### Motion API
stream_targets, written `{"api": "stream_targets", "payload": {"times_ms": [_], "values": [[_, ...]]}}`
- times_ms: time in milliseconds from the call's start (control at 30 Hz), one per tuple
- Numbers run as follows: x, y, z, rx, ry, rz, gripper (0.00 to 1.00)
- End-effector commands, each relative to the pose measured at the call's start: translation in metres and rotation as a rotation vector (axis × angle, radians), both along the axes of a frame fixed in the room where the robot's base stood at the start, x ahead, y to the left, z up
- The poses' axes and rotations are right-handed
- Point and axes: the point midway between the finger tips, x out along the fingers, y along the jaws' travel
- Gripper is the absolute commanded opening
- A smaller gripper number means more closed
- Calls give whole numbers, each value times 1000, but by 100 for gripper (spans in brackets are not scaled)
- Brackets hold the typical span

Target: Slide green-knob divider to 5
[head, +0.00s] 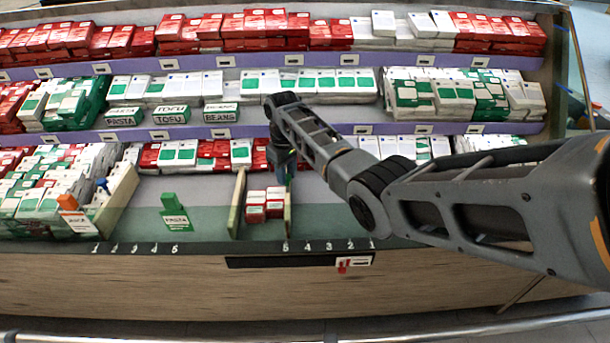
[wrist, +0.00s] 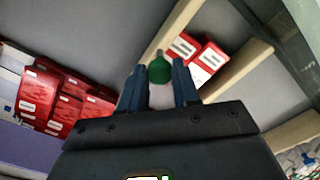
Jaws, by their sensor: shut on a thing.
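The green-knob divider (head: 288,214) is an upright pale wooden board on the lower shelf, in the middle of the head view. Its front end stands at the 5 of the right-hand number row (head: 285,247). My gripper (head: 284,168) is shut on the knob, above the back part of the board. My gripper largely hides the knob in the head view.
Small red-and-white boxes (head: 265,202) stand left of the green-knob divider, before another wooden divider (head: 237,203). A divider with a blue knob (head: 102,184) stands farther left. A green pasta sign (head: 176,212) stands between. The shelf right of the green-knob divider looks clear.

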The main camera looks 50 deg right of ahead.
Motion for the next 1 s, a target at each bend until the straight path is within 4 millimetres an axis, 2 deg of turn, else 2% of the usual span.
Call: {"api": "stream_targets", "payload": {"times_ms": [133,500,533,767,1000], "values": [[7,6,-1,1,-1,1,0],[10,9,0,1,-7,5,0],[10,9,0,1,-7,5,34],[9,8,0,1,-4,3,56],[8,7,1,0,-2,1,57]]}}
